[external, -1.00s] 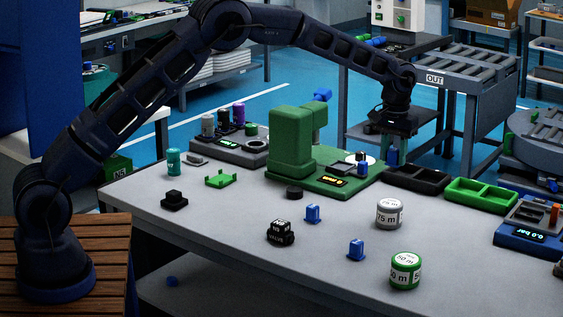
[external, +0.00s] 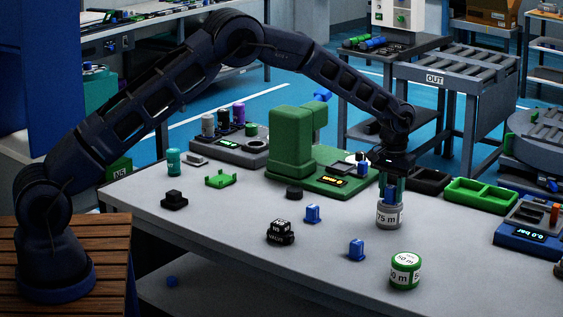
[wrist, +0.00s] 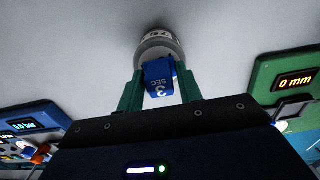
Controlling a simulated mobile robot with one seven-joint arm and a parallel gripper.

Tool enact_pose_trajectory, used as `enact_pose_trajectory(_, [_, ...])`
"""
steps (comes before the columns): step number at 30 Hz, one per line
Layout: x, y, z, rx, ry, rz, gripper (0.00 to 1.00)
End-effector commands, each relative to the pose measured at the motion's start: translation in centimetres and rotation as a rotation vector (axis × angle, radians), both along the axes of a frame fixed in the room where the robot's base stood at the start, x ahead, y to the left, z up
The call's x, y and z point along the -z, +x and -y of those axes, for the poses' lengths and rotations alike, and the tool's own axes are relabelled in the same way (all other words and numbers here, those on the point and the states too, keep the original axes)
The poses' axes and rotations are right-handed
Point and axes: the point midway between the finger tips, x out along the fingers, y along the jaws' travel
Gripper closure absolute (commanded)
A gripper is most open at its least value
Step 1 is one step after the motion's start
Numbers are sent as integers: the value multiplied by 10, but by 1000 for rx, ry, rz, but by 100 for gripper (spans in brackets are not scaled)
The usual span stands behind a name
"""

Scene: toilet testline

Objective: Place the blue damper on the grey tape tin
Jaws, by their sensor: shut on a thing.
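My gripper (external: 391,188) points down over the grey tape tin (external: 389,217), marked 75 m. It is shut on the blue damper (external: 390,194), which sits between the two green fingers. In the wrist view the damper (wrist: 160,86) shows "3 SEC" on its face, and the tin (wrist: 150,52) lies right behind it. The damper's lower end is at the tin's top; I cannot tell whether they touch. The fingers hide part of the damper and of the tin's top.
A green tape tin (external: 405,271), marked 50 m, stands in front. Two other blue pieces (external: 312,214) (external: 356,249) and a black weight stack (external: 281,233) stand to the left. A green tray (external: 480,194) and a green machine (external: 291,150) are behind.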

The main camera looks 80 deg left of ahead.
Motion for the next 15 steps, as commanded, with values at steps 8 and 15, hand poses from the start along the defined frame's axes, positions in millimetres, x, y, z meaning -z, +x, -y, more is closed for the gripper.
enact_pose_trajectory(8, [2,0,0,0,0,0,57])
enact_pose_trajectory(15, [2,0,0,0,0,0,43])
